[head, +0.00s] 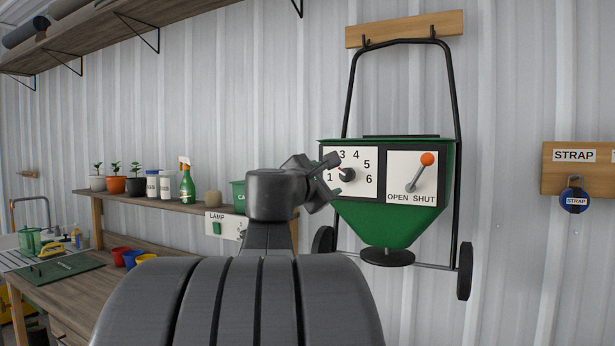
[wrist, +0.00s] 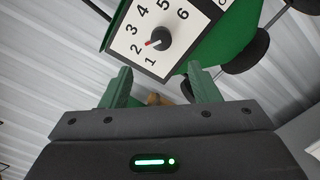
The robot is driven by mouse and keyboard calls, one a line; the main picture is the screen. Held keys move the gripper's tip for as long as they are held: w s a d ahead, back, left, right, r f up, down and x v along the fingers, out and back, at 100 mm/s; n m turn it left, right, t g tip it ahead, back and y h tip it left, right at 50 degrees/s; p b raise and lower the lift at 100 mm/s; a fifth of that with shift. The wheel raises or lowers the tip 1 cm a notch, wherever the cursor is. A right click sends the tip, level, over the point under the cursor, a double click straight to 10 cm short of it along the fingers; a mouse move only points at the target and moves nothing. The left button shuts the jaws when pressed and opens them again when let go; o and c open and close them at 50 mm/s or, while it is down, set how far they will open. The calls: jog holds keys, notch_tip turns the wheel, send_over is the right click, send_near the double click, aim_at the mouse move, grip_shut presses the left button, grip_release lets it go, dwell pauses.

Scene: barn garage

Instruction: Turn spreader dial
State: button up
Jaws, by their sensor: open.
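The green spreader (head: 390,222) hangs on the wall with its hopper facing me. Its dial (head: 347,174) is a dark round knob on a white plate numbered 1 to 6. The dial also shows in the wrist view (wrist: 160,38), where its red mark points at 2. My gripper (head: 328,178) is in front of the plate's left part and hides some of it. In the wrist view my gripper (wrist: 163,82) is open and empty, its two green fingers apart. The dial lies beyond the fingertips, not between them.
A lever with an orange ball (head: 427,159) stands right of the dial on an OPEN/SHUT plate. A strap (head: 575,200) hangs at far right. At left are a shelf (head: 150,200) with pots and bottles and a workbench (head: 80,290). The wall between spreader and strap is clear.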

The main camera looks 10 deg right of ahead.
aim_at(345, 176)
jog(key=p+x, duration=0.2)
jog(key=x, duration=1)
jog(key=shift+c, duration=0.5)
jog(key=shift+f, duration=0.1)
jog(key=c, duration=0.9)
